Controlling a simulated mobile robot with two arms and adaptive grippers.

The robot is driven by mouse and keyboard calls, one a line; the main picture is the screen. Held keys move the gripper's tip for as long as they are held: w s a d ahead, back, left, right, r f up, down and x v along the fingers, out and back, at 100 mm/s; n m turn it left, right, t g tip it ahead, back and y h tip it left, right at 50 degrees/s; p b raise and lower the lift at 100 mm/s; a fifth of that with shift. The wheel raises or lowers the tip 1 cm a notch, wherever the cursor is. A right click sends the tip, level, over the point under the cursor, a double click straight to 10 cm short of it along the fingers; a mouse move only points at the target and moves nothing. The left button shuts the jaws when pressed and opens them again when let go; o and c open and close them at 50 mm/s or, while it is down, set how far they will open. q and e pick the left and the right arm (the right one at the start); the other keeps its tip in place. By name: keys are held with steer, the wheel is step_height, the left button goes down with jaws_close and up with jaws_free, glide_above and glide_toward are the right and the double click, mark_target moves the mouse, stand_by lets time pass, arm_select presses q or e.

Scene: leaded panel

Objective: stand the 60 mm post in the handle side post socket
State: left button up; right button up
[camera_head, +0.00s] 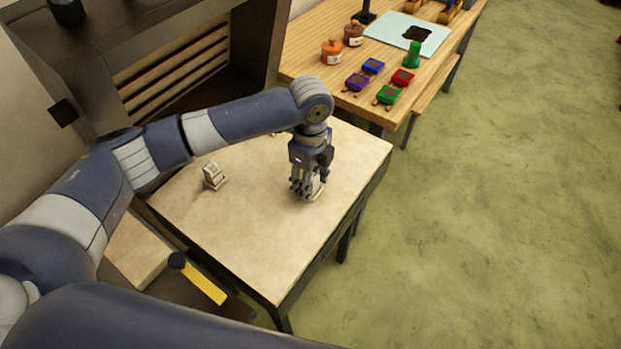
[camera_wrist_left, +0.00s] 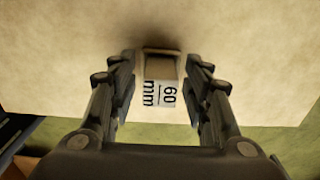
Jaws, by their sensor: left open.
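The 60 mm post (camera_wrist_left: 159,92) is a pale block with "60 mm" in black on the face toward the left wrist camera. A brown end or recess with a pale rim shows beyond the label. My left gripper (camera_head: 305,194) is over the near right part of the pale table, fingers pointing down. Its fingers are open on both sides of the post, with a gap at each side in the left wrist view (camera_wrist_left: 160,88). In the head view the fingers partly hide the post (camera_head: 318,186). I cannot make out the handle side post socket. My right gripper is out of view.
A second small pale block (camera_head: 213,175) stands on the table (camera_head: 250,240) to the left. A yellow bar with a black end (camera_head: 205,282) lies below the table's left edge. A wooden bench (camera_head: 300,62) behind holds coloured trays and jars. The table's front is clear.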

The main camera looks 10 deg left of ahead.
arm_select(q)
step_height(320, 180, up, 12)
steer(key=b, duration=0.2)
steer(key=shift+r, duration=0.2)
stand_by(0.6)
